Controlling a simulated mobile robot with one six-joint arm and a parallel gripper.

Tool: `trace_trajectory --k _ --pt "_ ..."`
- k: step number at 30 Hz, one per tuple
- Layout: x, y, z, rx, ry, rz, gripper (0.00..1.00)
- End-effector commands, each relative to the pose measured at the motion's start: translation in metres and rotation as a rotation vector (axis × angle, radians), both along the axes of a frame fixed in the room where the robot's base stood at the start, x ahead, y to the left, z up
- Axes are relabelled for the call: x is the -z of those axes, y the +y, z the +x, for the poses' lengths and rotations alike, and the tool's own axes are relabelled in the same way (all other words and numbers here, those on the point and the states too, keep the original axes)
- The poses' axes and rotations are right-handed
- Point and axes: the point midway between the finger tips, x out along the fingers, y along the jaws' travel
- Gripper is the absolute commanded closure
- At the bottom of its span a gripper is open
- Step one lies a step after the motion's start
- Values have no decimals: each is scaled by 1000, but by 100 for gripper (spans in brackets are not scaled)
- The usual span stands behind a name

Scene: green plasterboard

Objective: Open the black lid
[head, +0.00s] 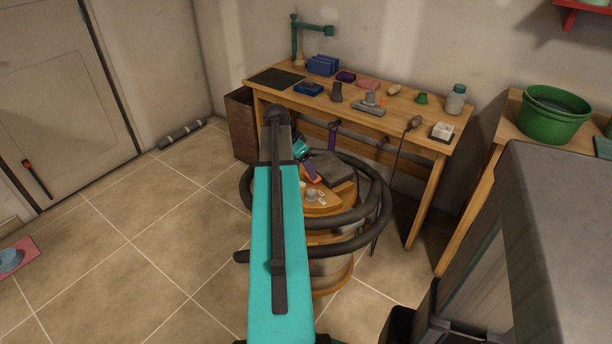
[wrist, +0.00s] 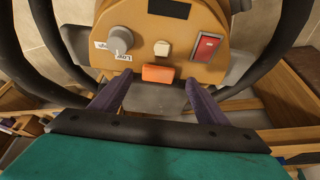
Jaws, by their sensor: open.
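An orange-tan round machine (head: 316,204) with black hoses looped around it stands on the floor in front of the workbench. A dark grey to black slab-like part (head: 336,166) on its top looks like the black lid; it lies flat and I cannot tell whether it is shut. In the wrist view, the machine's face (wrist: 200,42) has a grey knob, a pale button, a red switch and an orange tab (wrist: 158,74). My gripper (wrist: 158,95) is open and empty. Its purple fingers are spread just below the orange tab, over a grey surface; contact cannot be told.
Black hoses (head: 350,240) loop around the machine on both sides. The wooden workbench (head: 420,125) with small items stands behind. A grey cabinet (head: 560,210) and a green tub (head: 553,115) are at right. Tiled floor (head: 140,230) at left is mostly free.

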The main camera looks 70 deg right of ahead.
Motion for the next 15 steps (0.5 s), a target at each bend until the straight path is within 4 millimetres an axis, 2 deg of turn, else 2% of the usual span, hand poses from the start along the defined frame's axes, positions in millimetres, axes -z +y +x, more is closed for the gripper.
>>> trace_trajectory --k 6,15 --pt "25 -9 -6 0 0 1 31" --pt "38 -13 -9 0 0 0 31"
